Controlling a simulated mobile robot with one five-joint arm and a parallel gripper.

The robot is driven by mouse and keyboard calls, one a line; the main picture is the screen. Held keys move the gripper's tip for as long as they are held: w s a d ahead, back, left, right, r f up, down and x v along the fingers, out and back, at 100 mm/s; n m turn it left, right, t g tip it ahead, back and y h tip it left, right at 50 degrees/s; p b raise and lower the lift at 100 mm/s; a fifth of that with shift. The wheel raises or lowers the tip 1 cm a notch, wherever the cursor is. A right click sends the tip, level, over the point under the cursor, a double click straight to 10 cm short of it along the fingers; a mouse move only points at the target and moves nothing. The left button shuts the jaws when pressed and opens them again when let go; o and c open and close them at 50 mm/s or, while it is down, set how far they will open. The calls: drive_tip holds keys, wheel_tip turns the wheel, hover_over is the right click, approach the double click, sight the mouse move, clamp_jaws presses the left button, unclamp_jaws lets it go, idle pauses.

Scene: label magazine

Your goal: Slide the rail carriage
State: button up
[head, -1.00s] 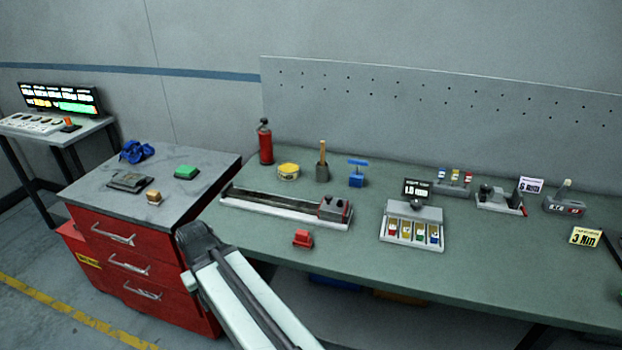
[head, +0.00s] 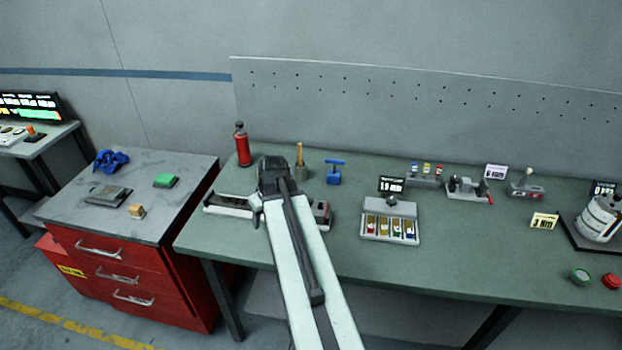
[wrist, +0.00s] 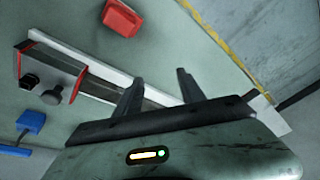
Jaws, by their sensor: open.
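The rail (head: 228,204) lies along the front left of the green bench, its middle hidden behind my arm in the head view. The grey carriage (head: 322,213) with red ends is at the rail's right end. In the wrist view the carriage (wrist: 45,75) is at the left, with a dark knob (wrist: 53,95) on it, and the rail (wrist: 160,98) runs rightward behind my fingers. My gripper (wrist: 158,90) is open and empty, above the bare rail and apart from the carriage.
A red block (wrist: 122,18) lies in front of the rail. A blue T-handled block (head: 334,172), a wooden-handled tool (head: 300,165) and a red bottle (head: 242,145) stand behind it. A tray of coloured labels (head: 390,222) is to the right. A red drawer cabinet (head: 125,265) adjoins the left.

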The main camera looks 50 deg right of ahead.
drive_tip(key=m+t+h+p, duration=0.1)
drive_tip(key=p, duration=0.3)
approach(310, 201)
drive_tip(key=b+x, duration=0.7)
drive_tip(key=x, duration=0.1)
drive_tip(key=shift+w+d+f+b, duration=0.1)
drive_tip(key=shift+w+f+b, duration=0.2)
drive_tip(key=shift+b, duration=0.1)
drive_tip(key=shift+r, duration=0.1)
drive_tip(key=shift+c, duration=0.4)
clamp_jaws()
